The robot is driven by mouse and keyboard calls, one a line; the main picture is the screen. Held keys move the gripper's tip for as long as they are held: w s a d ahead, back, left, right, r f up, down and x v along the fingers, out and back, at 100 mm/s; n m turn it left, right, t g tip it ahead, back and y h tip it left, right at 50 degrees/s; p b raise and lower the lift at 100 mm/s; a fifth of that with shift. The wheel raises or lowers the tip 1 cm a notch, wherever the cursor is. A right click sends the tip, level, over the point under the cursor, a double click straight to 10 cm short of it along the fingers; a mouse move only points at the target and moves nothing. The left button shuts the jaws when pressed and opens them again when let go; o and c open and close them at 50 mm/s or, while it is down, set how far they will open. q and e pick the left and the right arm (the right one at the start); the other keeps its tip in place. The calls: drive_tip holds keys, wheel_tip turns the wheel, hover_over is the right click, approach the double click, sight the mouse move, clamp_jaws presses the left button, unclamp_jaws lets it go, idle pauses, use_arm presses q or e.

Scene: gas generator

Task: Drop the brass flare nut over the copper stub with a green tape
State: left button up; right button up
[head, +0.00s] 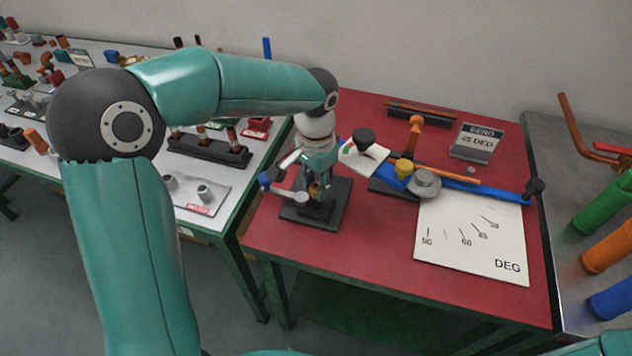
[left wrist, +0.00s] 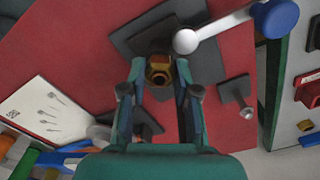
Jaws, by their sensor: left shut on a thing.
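My left gripper (head: 318,178) points down over a black-based stand (head: 334,207) on the red bench. In the left wrist view, its two fingers (left wrist: 160,68) are shut on the brass flare nut (left wrist: 158,77), whose hole shows between them. In the head view the nut (head: 314,190) is small and partly hidden by the fingers. Whether it still touches the stand is unclear. A black rack (head: 210,151) on the white table holds several upright copper stubs. Their tape colours are too small to tell surely. My right gripper is out of view.
The stand's lever has a blue knob (head: 264,179) close to my left gripper. A blue bender (head: 480,190), a white degree sheet (head: 472,240) and a bend sign (head: 478,142) lie to the right. A grey plate with metal cups (head: 205,192) is on the white table.

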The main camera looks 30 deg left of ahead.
sight(316, 185)
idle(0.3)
use_arm(q)
drive_tip(key=o, duration=0.8)
drive_tip(key=shift+o, duration=0.2)
wheel_tip(316, 185, up, 12)
drive_tip(key=shift+f, duration=0.1)
